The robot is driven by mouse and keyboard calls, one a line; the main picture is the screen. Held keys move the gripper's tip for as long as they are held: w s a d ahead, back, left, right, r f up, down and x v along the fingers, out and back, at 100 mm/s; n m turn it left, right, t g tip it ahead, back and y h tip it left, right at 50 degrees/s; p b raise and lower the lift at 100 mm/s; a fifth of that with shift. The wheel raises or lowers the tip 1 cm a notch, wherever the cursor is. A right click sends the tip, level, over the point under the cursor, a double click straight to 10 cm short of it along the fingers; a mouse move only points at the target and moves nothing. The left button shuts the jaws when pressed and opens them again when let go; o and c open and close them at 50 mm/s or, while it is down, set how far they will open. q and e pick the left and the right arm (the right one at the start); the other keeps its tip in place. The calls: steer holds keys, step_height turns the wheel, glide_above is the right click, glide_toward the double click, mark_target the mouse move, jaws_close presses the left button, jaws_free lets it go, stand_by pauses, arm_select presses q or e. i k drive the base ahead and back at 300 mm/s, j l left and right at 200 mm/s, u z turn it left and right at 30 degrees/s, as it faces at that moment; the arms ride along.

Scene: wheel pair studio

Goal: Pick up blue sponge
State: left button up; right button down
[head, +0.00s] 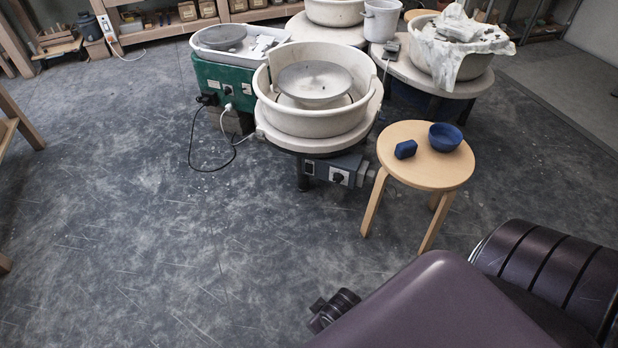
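The blue sponge (405,149) is a small dark blue block lying on the round wooden stool (400,173), left of the middle of its top. A dark blue bowl (445,137) stands on the same stool, to the right of the sponge, with a small gap between them. Neither of my grippers can be made out in the head view. A dark purple part of my own body fills the lower right corner, and a small dark jointed part of mine shows at its left end.
A pottery wheel with a pale splash pan (318,118) stands left of the stool. A green-based wheel (222,88) is further left, with a black cable (190,150) on the floor. A cloth-draped wheel (455,55) stands behind the stool. The grey floor at left front is clear.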

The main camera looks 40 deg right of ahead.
mark_target(408, 148)
steer(key=z, duration=1.8)
